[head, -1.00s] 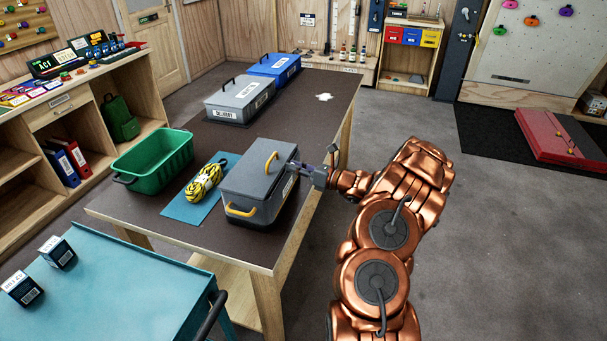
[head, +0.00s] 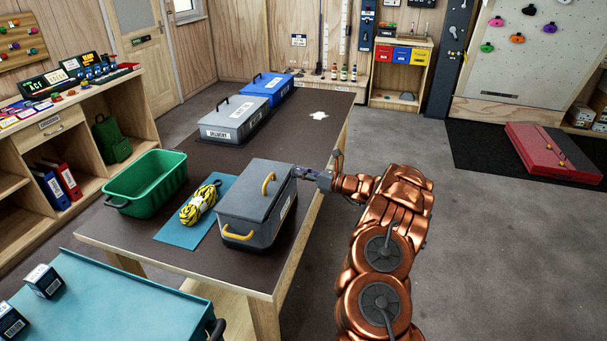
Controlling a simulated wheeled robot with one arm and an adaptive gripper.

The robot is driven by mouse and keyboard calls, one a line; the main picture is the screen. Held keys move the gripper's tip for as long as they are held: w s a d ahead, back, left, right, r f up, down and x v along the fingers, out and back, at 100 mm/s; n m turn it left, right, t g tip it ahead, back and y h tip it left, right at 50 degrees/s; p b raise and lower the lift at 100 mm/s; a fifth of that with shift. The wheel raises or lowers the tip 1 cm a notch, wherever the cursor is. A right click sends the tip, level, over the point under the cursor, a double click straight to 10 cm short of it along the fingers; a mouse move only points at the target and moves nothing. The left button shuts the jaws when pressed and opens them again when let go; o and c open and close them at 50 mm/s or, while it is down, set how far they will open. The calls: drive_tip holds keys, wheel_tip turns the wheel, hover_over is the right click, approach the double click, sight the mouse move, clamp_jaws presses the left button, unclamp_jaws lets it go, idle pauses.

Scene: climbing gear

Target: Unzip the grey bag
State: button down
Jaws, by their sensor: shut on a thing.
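The grey bag (head: 250,217) is box-shaped, with yellow handles and a pale label on its right side. It stands upright on the dark table, and its top looks closed. My gripper (head: 298,172) is at the far right top corner of the bag, reaching in from the right. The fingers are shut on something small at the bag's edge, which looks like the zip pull. The pull itself is too small and hidden by the fingers to make out. The zip line cannot be made out clearly.
A yellow and black rope bundle (head: 199,204) lies on a blue mat (head: 180,236) left of the bag, beside a green crate (head: 146,187). A grey delivery box (head: 235,119) and blue box (head: 270,86) stand farther back. A teal cart (head: 120,300) is at front left.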

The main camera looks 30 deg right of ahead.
drive_tip(key=shift+f, duration=0.1)
drive_tip(key=c, duration=1)
unclamp_jaws()
drive_tip(key=shift+d, duration=0.1)
drive_tip(key=v, duration=1.2)
